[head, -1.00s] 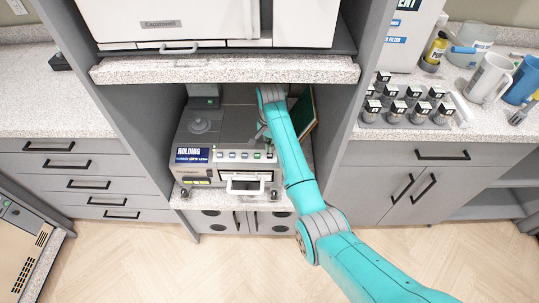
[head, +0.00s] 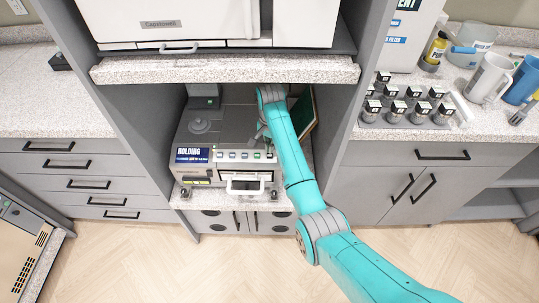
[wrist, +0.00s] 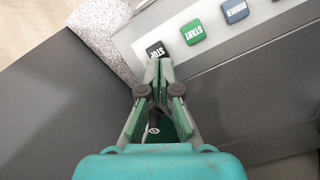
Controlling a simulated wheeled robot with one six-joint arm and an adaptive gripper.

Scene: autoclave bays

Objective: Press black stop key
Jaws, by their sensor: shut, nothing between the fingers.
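The black STOP key (wrist: 156,49) sits at the end of the key row on the autoclave's front panel. In the wrist view the fingertips of my gripper (wrist: 159,64) are together and empty, and they overlap the lower edge of the key; I cannot tell whether they touch it. The green START key (wrist: 192,32) is beside it. In the head view the autoclave (head: 225,130) stands in the lower bay with a display reading HOLDING (head: 192,155). There my gripper (head: 262,138) is over the right end of the key row, and my arm hides part of that end.
A blue key labelled DOOR (wrist: 235,11) lies beyond START. The counter slab (head: 225,70) overhangs the bay, and a dark green panel (head: 304,115) stands at right inside it. The bay's side walls are close. Several small labelled bottles (head: 405,103) stand on the right counter.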

